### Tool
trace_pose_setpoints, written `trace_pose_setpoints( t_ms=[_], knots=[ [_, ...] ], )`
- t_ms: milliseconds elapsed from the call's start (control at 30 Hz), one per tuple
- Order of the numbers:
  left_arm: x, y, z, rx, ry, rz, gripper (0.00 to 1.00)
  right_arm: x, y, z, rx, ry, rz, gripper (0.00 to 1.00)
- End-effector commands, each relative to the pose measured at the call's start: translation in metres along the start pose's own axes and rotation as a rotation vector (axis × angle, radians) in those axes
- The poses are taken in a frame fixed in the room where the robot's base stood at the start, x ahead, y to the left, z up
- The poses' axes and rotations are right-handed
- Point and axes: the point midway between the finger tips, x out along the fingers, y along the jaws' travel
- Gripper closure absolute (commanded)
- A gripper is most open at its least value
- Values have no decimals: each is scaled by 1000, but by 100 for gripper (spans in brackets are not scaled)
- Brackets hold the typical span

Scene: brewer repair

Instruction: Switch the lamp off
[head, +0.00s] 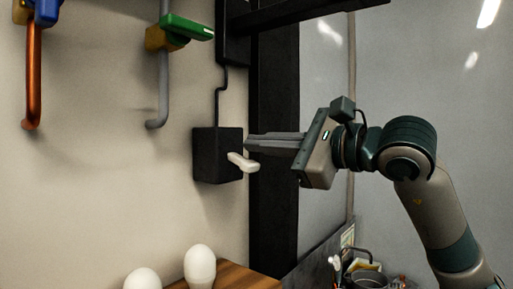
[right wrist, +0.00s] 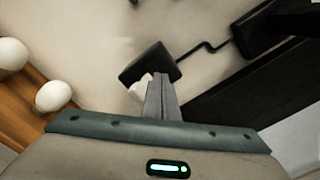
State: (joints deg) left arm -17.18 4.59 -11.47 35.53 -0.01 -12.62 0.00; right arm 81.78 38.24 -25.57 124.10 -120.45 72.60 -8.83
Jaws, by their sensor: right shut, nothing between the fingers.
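A black switch box (head: 218,155) is fixed to the beige wall, with a white lever (head: 243,162) sticking out of its front toward the lower right. A black cable runs up from the box to a dark fixture above. My right gripper (head: 248,142) is shut and empty, its fingertips beside the box's right edge and just above the lever. In the right wrist view the shut fingers (right wrist: 157,82) overlap the box (right wrist: 148,65), and the white lever (right wrist: 138,87) shows partly beside them on the left. I cannot tell whether they touch. My left gripper is out of view.
Two white bulbs (head: 200,267) stand on a wooden surface (head: 235,277) below the box. A green-handled valve (head: 187,27) on a grey pipe and a blue-handled one on a copper pipe are at upper left. A black post (head: 273,150) stands right of the box.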

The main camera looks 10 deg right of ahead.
Motion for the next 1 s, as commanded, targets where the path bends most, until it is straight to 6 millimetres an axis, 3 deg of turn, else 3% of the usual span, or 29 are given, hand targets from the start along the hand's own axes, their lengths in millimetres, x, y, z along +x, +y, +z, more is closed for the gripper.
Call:
trace_pose_setpoints(
  t_ms=[300,767,1000],
  knots=[
    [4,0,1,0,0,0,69,-12,-3,4,-1,-1,0,100],
    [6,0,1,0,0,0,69,-15,-3,3,-1,0,0,100],
    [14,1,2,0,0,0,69,-31,-2,2,-2,0,-1,100]
  ],
)
